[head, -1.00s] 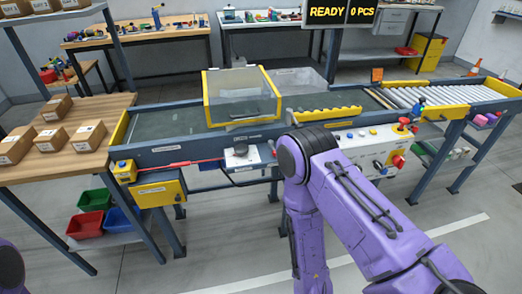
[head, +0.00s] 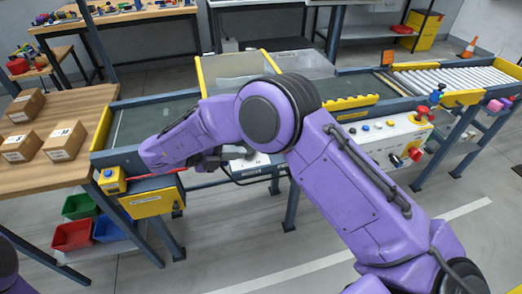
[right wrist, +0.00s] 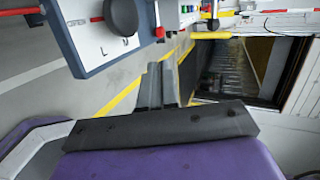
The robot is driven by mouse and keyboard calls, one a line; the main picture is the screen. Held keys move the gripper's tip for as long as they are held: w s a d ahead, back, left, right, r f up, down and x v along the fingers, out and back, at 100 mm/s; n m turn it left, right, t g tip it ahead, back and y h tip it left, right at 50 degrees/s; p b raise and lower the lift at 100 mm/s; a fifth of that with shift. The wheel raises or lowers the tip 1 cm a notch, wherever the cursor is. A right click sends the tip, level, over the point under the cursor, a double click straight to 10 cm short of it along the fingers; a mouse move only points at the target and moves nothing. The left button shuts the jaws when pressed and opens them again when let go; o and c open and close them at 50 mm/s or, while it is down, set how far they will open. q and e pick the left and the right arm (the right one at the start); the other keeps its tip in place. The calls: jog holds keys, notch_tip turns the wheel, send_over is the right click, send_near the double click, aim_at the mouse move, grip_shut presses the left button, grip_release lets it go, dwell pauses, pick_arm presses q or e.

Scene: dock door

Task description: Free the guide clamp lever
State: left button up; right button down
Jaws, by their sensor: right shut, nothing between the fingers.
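In the right wrist view a black lever (right wrist: 121,17) sits on a white plate marked L and U, on a grey box (right wrist: 70,45) at the upper left. I take it for the guide clamp lever. My right gripper (right wrist: 160,72) is shut and empty, to the right of and below the lever in that view, apart from it. In the head view my right gripper (head: 214,160) is by the conveyor's front side, and my arm hides most of the lever box (head: 250,162). My left gripper is out of view.
The conveyor's yellow end box (head: 152,203) and a red rod (head: 172,171) are left of the gripper. A control panel (head: 385,140) with buttons is to the right. Cartons (head: 63,140) lie on the wooden table. Floor in front is free.

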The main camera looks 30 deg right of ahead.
jog(key=p+x, duration=0.2)
jog(key=x, duration=1.1)
jog(key=shift+d+f, duration=0.15)
jog(key=shift+d, duration=0.15)
